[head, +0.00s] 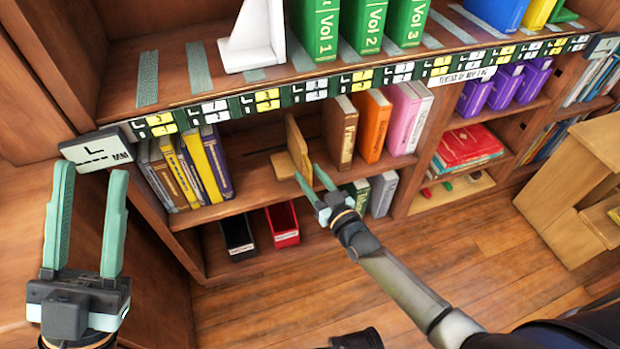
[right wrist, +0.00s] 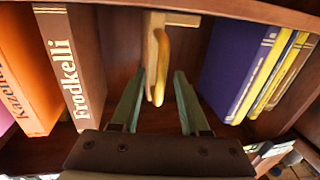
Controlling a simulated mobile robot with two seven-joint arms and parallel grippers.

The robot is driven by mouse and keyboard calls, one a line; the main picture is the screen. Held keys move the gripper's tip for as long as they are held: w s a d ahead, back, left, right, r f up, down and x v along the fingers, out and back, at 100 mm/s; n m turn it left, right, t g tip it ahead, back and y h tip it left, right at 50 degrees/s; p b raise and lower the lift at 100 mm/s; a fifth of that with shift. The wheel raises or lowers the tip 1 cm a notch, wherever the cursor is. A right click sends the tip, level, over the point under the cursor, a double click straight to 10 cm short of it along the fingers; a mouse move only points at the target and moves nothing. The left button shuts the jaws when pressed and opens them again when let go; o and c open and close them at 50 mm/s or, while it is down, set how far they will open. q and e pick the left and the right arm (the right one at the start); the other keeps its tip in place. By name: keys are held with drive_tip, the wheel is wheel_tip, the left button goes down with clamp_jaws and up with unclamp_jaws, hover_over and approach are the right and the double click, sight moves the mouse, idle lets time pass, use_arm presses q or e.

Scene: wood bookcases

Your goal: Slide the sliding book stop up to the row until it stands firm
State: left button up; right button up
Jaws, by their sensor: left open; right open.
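The sliding book stop (head: 297,146) is a tan wooden upright plate on the middle shelf, with a gap between it and the row of books. The row's nearest book is a brown one (head: 341,133), followed by orange, pink and white books on the right. My right gripper (head: 308,172) is open just in front of the stop. In the right wrist view the stop (right wrist: 158,66) shows between the fingertips (right wrist: 159,78), with no grip on it; the brown book (right wrist: 73,60) stands left there. My left gripper (head: 91,172) is open and empty, away at the left.
Leaning books (head: 190,168) stand at the left end of the same shelf. A shelf edge with label strips (head: 300,90) runs above. A white bookend (head: 256,38) and green volumes (head: 315,25) stand on top. Black and red bins (head: 283,224) sit below. The floor in front is clear.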

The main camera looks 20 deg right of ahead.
drive_tip(key=shift+w+a, duration=0.1)
drive_tip(key=shift+w, duration=0.15)
clamp_jaws()
idle(1.4)
